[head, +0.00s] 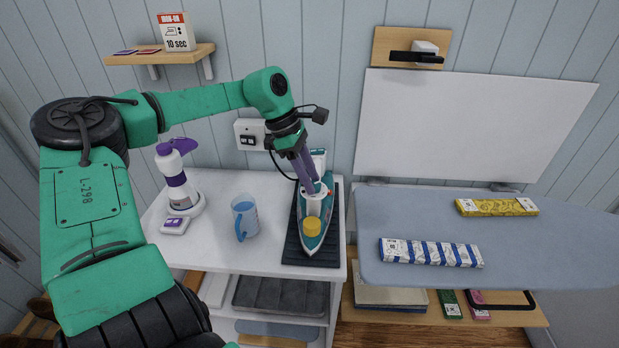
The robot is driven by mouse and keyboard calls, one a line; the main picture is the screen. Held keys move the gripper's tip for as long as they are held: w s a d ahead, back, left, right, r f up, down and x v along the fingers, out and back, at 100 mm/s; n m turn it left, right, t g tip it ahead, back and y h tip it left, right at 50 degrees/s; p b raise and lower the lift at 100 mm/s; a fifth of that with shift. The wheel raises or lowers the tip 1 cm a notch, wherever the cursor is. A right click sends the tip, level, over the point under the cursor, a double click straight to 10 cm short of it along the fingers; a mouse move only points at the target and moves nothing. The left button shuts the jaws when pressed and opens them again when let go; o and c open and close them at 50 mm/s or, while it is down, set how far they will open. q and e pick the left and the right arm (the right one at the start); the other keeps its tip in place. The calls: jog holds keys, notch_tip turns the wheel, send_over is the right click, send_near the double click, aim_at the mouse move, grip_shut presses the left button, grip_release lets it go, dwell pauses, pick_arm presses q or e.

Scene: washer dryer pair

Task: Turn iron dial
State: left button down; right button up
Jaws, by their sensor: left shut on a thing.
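The iron (318,240) is teal and white and stands on a dark ribbed mat (294,253) at the right end of the white counter. A yellow round part (312,226) sits on the iron's top, towards the viewer, with a white round part (316,199) behind it. I cannot tell for sure which of these is the dial. My left gripper (312,190) reaches down from above with its purple fingers at the white part, shut on it as far as I can see. The fingertips are small and partly hidden. My right gripper is not in view.
A jug of blue liquid (245,217) and a white and purple spray bottle (176,178) stand left of the iron. A wall shelf (150,57) is at upper left.

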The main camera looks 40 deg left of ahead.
pick_arm(q)
jog(key=shift+m, duration=0.5)
jog(key=shift+c, duration=2.2)
grip_release()
jog(key=b+v, duration=0.1)
jog(key=v, duration=1.3)
jog(key=shift+w+a+r, duration=0.15)
jog(key=shift+w+r, duration=0.05)
jog(key=shift+r, duration=0.15)
